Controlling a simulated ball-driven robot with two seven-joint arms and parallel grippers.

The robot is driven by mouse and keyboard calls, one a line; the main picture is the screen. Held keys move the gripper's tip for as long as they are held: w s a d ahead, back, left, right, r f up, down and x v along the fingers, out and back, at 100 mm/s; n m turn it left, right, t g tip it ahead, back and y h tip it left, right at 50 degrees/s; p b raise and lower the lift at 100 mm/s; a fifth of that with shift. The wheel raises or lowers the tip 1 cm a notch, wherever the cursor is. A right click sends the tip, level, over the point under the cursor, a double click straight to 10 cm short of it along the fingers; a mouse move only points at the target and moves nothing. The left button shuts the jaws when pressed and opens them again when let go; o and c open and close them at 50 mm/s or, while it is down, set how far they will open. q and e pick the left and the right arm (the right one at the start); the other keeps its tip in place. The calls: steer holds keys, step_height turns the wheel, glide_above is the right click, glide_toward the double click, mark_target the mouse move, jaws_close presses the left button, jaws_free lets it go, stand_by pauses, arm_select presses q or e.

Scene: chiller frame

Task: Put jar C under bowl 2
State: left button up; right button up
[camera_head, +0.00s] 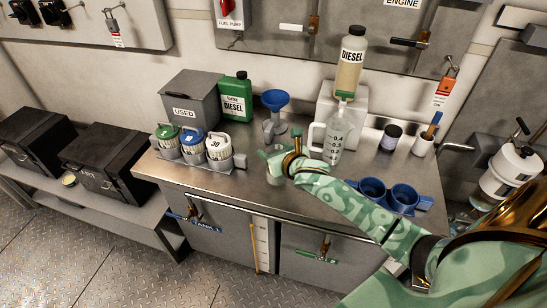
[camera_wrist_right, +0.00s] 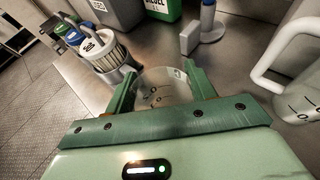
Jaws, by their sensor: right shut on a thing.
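My right gripper (camera_head: 276,160) is above the front part of the steel bench, its arm reaching in from the right. In the right wrist view its two green fingers (camera_wrist_right: 160,92) are shut on a clear jar (camera_wrist_right: 163,85) with dark markings on its side. Its letter cannot be read. The fingers hide most of the jar in the head view. Two blue round cups (camera_head: 388,194) in a blue holder are to the right, beyond my forearm. I cannot tell whether either is bowl 2; no number is legible. My left gripper is not in view.
Three canister filters (camera_head: 193,147) stand left of my gripper. A blue funnel (camera_head: 275,101) stands behind it. A graduated jug (camera_head: 336,133) is close on its right. A green diesel can (camera_head: 236,97) and a grey bin (camera_head: 190,97) are at the back. The left front bench edge is clear.

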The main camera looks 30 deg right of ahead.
steer(key=shift+f, duration=0.75)
steer(key=shift+r, duration=0.1)
steer(key=o, duration=1.2)
steer(key=shift+o, duration=0.2)
